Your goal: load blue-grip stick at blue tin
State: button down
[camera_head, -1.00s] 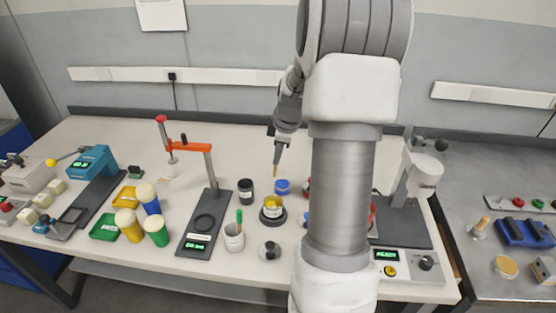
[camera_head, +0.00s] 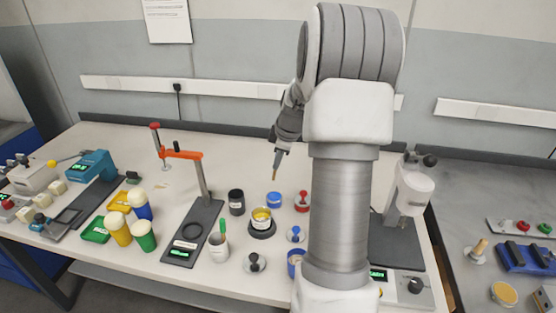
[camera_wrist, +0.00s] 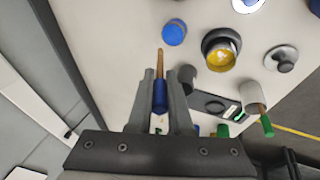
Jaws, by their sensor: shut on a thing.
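My gripper (camera_head: 279,152) is shut on the blue-grip stick (camera_wrist: 160,92) and holds it above the table. The blue grip sits between the fingers in the wrist view. The stick's brown end (camera_head: 275,173) points down in the head view. A small blue round tin or lid (camera_head: 274,199) stands below and beyond the tip, apart from it; it also shows in the wrist view (camera_wrist: 174,32). An open blue tin (camera_head: 294,258) stands nearer the front, partly hidden by my arm. I cannot tell for certain which is the task's blue tin.
A tin with yellow inside (camera_head: 262,215) stands on a dark round base, with a dark jar (camera_head: 236,202) to its left. A red-knobbed piece (camera_head: 302,202) and a blue-knobbed piece (camera_head: 295,234) stand nearby. A pale cup (camera_head: 218,247) holds a green-grip stick. An orange-armed stand (camera_head: 200,175) rises left.

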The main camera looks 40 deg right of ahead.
jog(key=shift+f+b, duration=1.45)
jog(key=shift+f, duration=1.3)
jog(key=shift+f+b, duration=0.65)
jog(key=shift+b, duration=0.1)
dwell(0.4)
jog(key=shift+r, duration=0.15)
jog(key=shift+r+p, duration=1.95)
jog(key=shift+r, duration=1.5)
jog(key=shift+s+a, duration=0.1)
jog(key=shift+s, duration=0.05)
